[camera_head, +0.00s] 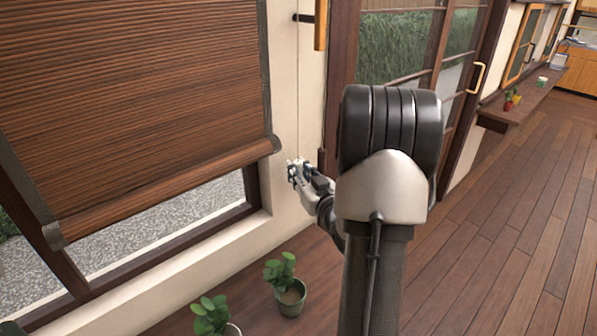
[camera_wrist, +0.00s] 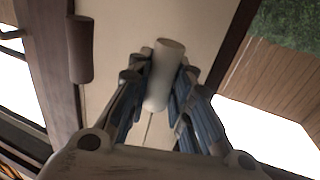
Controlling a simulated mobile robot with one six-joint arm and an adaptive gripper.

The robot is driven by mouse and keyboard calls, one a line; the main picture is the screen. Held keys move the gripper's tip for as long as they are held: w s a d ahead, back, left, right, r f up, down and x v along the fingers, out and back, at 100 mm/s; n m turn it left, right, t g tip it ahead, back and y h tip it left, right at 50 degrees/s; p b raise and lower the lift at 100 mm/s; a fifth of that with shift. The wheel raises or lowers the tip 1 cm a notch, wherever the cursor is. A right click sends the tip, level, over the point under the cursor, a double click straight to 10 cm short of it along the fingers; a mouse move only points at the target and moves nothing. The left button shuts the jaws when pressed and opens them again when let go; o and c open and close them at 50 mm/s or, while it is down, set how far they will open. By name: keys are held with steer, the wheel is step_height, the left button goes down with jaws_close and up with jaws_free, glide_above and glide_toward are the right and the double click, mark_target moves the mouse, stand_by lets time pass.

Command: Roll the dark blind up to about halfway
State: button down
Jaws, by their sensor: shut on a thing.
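The dark blind (camera_head: 140,100) is brown and slatted with grey side edges. It hangs most of the way down the window, and its lower bar shows just above a strip of glass. A thin cord (camera_head: 298,95) runs down the pale wall to the right of the blind. My gripper (camera_head: 297,171) is at the cord's lower end, beside the blind's lower right corner. In the wrist view, my gripper (camera_wrist: 160,85) is shut on a white cylindrical cord pull (camera_wrist: 163,65), with the thin cord running from it. In the head view the pull is mostly hidden by the fingers.
A second, dark brown pull (camera_wrist: 81,50) hangs close beside the gripper, and it also shows in the head view (camera_head: 322,161). Potted plants (camera_head: 287,285) stand on the floor below the window. A glazed door (camera_head: 400,45) is at right. The wooden floor (camera_head: 530,220) at right is clear.

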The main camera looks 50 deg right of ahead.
steer(key=shift+f, duration=0.15)
steer(key=c, duration=1.4)
jaws_free()
steer(key=v, duration=1.2)
